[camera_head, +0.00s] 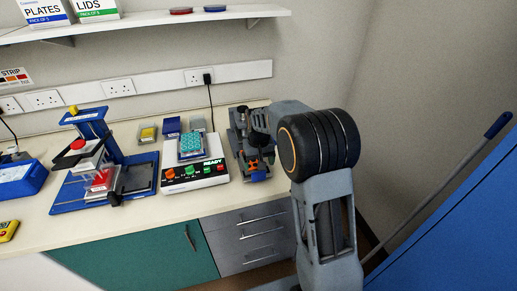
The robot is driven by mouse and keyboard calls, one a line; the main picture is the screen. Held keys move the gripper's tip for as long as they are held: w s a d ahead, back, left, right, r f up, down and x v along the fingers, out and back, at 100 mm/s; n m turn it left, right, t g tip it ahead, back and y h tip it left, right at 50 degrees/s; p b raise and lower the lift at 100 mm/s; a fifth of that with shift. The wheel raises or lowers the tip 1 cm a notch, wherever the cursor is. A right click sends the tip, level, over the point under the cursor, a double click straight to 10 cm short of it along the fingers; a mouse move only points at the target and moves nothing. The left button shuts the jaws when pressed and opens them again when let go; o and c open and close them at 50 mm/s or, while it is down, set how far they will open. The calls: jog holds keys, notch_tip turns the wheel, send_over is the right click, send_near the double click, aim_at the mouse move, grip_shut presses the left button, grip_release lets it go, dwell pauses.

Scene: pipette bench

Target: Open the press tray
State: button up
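The press (118,150) is a blue-framed device with a yellow knob on top and a red knob on a white block. It stands on the left half of the bench. Its tray (122,186) appears to be the low grey part with a red piece at the front, above the blue base. I cannot tell for certain how far out the tray sits. My gripper (257,172) is low over the bench's right end, well to the right of the press. It is small and partly merged with my arm's parts, so its fingers are unclear.
A white device (207,176) with coloured knobs and a teal-welled plate (190,145) stands between the press and my gripper. A blue box (20,178) and a yellow item (8,230) are at the left. A shelf (150,20) hangs above. A blue panel (470,220) is at right.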

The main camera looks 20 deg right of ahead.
notch_tip(320, 180, up, 8)
jog(key=shift+r+b, duration=0.15)
jog(key=shift+b, duration=0.15)
dwell(0.4)
jog(key=s+r+t, duration=0.2)
jog(key=s+t, duration=0.2)
jog(key=s, duration=1.8)
jog(key=shift+s, duration=0.15)
jog(key=shift+a, duration=0.1)
